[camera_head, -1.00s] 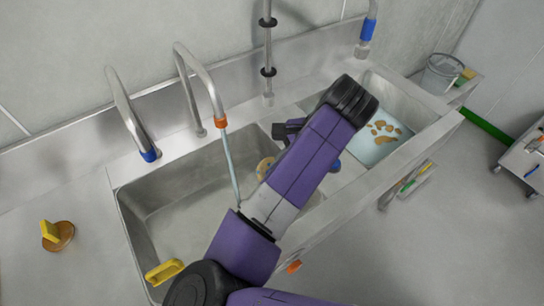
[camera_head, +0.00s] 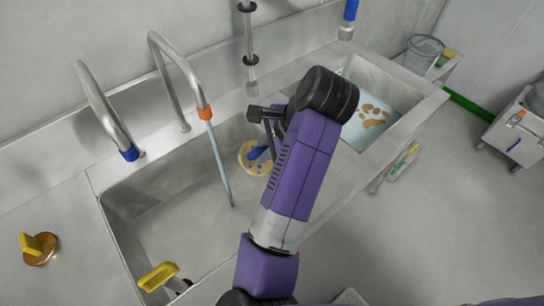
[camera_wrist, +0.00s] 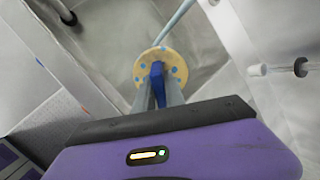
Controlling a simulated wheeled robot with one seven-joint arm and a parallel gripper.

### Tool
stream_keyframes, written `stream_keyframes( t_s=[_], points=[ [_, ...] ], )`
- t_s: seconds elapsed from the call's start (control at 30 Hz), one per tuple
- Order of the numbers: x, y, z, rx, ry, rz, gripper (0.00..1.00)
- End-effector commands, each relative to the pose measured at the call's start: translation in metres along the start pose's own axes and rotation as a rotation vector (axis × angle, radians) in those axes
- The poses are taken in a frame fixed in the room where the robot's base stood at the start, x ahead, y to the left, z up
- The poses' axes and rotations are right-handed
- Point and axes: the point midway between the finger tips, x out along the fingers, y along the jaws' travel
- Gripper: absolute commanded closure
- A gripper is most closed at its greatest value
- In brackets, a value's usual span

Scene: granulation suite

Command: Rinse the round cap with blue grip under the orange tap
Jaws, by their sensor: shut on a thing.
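The round cap (camera_head: 249,158) is a pale yellow disc with blue spots and a blue grip (camera_head: 258,152). My gripper (camera_wrist: 158,84) is shut on the blue grip and holds the cap over the sink basin (camera_head: 165,200). In the wrist view the cap (camera_wrist: 172,60) faces away from me, beyond the fingers. The orange tap (camera_head: 204,113) has an orange collar, and a pale blue stream (camera_head: 220,165) falls from it into the basin. In the head view the cap is to the right of the stream, apart from it. My arm hides part of the basin.
A blue-collared tap (camera_head: 129,153) stands left of the orange one. A yellow-handled thing (camera_head: 158,276) lies at the basin's front left edge. A brown round cap with yellow grip (camera_head: 40,248) lies on the left counter. A stained board (camera_head: 370,115) lies in the right basin.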

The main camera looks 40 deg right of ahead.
Motion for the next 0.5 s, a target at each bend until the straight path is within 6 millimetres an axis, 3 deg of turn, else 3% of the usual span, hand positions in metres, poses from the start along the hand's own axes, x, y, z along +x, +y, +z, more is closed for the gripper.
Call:
stream_keyframes(
  t_s=[0.5],
  points=[
    [0.03, -0.027, 0.025, 0.0, -0.001, 0.0, 1.0]
  ],
)
